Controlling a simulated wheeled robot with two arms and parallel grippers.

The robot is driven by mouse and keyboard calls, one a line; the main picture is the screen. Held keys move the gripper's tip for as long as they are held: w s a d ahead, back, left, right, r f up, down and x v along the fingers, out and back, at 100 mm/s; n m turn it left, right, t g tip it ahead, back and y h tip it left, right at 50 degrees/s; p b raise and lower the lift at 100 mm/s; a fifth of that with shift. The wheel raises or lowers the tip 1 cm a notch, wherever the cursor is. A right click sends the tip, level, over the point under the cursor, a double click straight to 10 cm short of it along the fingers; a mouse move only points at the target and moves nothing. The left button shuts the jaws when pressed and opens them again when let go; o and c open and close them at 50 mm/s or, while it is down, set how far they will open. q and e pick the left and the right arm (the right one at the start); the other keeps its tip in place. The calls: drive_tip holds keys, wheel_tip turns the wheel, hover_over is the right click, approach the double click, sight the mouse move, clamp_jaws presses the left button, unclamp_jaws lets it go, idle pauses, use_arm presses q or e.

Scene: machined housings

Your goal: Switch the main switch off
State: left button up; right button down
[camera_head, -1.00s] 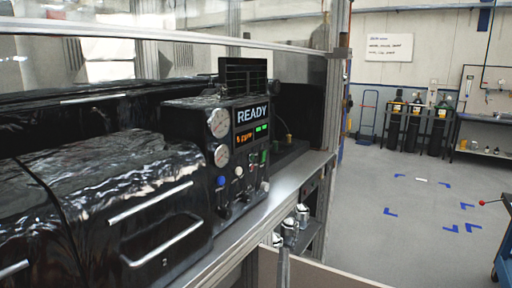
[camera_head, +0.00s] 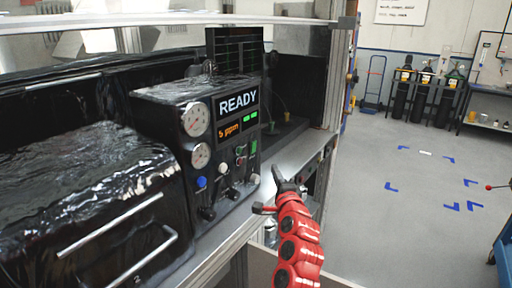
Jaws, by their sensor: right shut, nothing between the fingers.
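A black control unit (camera_head: 225,140) stands on the metal bench. Its display (camera_head: 238,103) reads READY, with orange ppm text and green marks below. Two round gauges, a blue knob (camera_head: 201,182), levers and small buttons are on its front. I cannot tell which control is the main switch. A dark panel (camera_head: 327,152) with small controls sits under the bench edge, partly hidden by my arm. My right gripper (camera_head: 279,178) is shut and empty, in front of the bench edge, right of the control unit's lower corner. My left gripper is not in view.
The metal bench edge (camera_head: 222,228) runs diagonally below the unit. A black chamber with a handle (camera_head: 110,222) fills the left. A frame post (camera_head: 341,90) rises on the right. Gas cylinders (camera_head: 420,95) stand at the back wall. The floor at right is mostly clear.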

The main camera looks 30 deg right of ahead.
drive_tip(key=p, duration=0.4)
approach(256, 143)
drive_tip(key=w+d, duration=0.1)
drive_tip(key=d, duration=0.3)
drive_tip(key=w, duration=0.1)
drive_tip(key=w+a+p, duration=0.1)
drive_tip(key=w, duration=0.1)
drive_tip(key=w+p, duration=0.1)
drive_tip(key=shift+w+a+r, duration=0.15)
drive_tip(key=shift+w+a, duration=0.05)
drive_tip(key=shift+a, duration=0.1)
